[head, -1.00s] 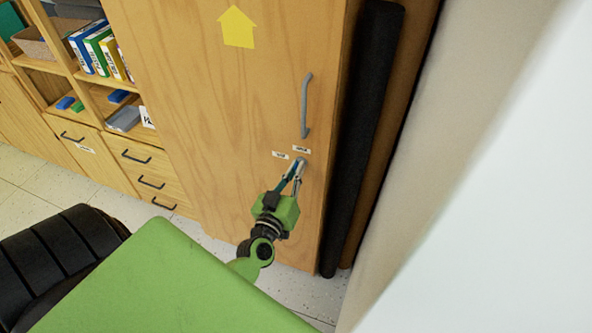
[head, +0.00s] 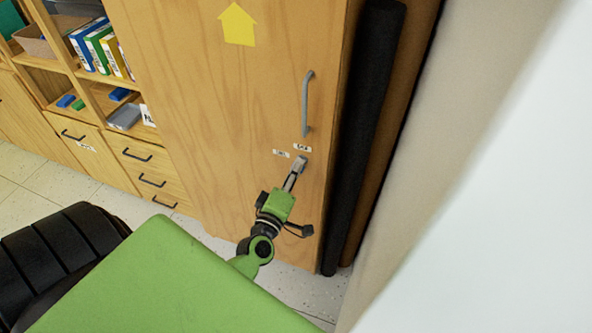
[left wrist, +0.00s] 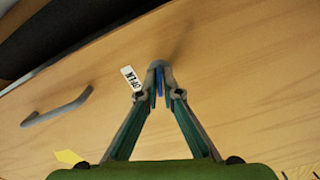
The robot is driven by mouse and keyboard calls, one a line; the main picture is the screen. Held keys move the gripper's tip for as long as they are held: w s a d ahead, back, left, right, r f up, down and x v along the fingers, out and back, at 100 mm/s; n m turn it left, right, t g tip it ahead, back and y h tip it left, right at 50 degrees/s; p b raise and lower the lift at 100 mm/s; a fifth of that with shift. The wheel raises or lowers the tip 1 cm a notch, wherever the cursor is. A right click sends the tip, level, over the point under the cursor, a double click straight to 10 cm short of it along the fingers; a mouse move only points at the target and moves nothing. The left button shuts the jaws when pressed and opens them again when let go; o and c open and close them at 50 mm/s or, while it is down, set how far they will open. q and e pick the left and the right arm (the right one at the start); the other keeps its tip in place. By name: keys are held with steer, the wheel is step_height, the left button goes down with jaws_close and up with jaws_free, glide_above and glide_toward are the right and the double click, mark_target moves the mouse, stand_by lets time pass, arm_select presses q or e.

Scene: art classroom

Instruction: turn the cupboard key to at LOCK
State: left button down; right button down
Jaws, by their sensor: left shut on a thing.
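The wooden cupboard door (head: 250,100) has a grey bar handle (head: 306,105) and two small white labels below it, a left one (head: 281,153) and a right one (head: 302,147), too small to read in the head view. In the left wrist view a label (left wrist: 131,77) reads OPEN. My left gripper (head: 299,165) is at the door just below the labels, its fingers seen edge-on. In the left wrist view my left gripper (left wrist: 158,92) is shut on the blue key (left wrist: 159,79); the fingertips hide much of it. My right gripper is out of view.
A dark upright roll (head: 365,130) stands just right of the cupboard, beside a pale wall (head: 450,170). Shelves with several binders (head: 96,48) and drawers (head: 145,170) are at the left. A yellow arrow (head: 238,24) is on the door.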

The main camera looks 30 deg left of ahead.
arm_select(q)
steer(key=shift+d+f+n+b, duration=0.15)
steer(key=shift+n+b, duration=0.15)
steer(key=shift+n, duration=1.6)
steer(key=c, duration=2.3)
jaws_free()
steer(key=shift+s, duration=0.15)
steer(key=v, duration=1.2)
steer(key=shift+s, duration=0.1)
steer(key=shift+f, duration=0.1)
